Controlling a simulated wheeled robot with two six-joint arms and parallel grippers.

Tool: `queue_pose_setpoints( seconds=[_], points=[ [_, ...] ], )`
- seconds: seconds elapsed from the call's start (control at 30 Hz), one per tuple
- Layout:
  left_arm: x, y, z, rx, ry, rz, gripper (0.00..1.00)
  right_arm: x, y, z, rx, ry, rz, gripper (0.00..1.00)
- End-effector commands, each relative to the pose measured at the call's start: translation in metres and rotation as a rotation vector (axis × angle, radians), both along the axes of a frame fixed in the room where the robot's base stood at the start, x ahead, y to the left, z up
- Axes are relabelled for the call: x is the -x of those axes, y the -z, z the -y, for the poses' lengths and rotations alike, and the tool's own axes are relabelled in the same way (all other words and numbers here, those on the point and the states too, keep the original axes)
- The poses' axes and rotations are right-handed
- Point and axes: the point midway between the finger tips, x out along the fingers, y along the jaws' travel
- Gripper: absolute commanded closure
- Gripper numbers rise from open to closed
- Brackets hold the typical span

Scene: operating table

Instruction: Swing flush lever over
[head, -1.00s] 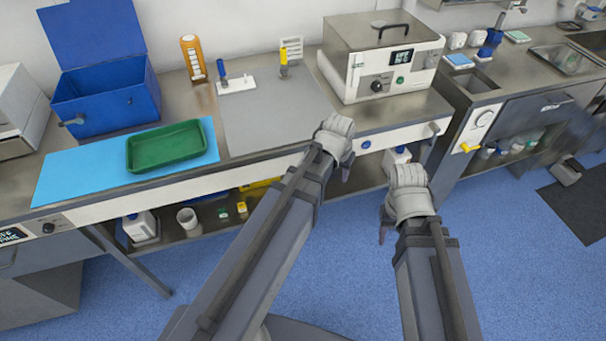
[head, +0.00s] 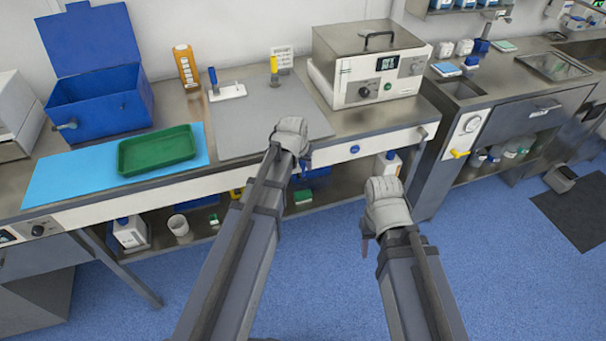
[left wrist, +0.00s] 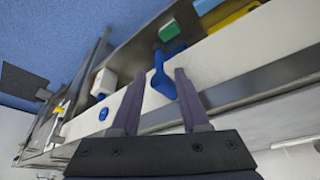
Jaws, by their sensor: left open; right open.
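A blue lever (left wrist: 163,76) stands out from the white front panel under the bench in the left wrist view. My left gripper (left wrist: 160,74) is open, with one finger on each side of the lever in that picture; contact cannot be told. In the head view my left gripper (head: 301,160) is at the white panel (head: 237,171), below the bench's front edge, and it mostly hides the lever. A round blue knob (head: 354,149) sits on the panel to its right. My right gripper (head: 369,228) is open and empty, in front of the shelf, apart from the panel.
A green tray (head: 157,150) lies on a light blue mat (head: 60,181), beside an open blue box (head: 100,108). A blue-handled fixture (head: 212,82) and a lidded metal box (head: 365,65) stand on the bench. A yellow lever (head: 459,153) is at the right. Bottles and tubs fill the lower shelf.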

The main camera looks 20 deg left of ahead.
Motion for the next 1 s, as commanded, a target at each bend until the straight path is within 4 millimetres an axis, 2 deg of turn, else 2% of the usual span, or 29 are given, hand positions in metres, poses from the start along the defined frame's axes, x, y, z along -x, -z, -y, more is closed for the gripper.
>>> queue_pose_setpoints(
  seconds=[0.03,0.3,0.67,1.0],
  points=[
    [-0.004,0.013,0.0,0.0,0.0,0.0,0.55,0.0,0.013,0.0,0.0,0.0,0.0,0.5],
    [-0.017,0.043,0.0,0.0,0.0,0.0,0.55,0.0,0.043,0.0,0.0,0.0,0.0,0.5],
    [-0.019,0.046,0.0,0.0,0.0,0.0,0.55,0.0,0.046,0.0,0.0,0.0,0.0,0.5],
    [-0.019,0.046,0.0,0.001,0.0,0.0,0.91,0.0,0.046,0.0,0.0,0.0,0.0,0.5]
  ],
)
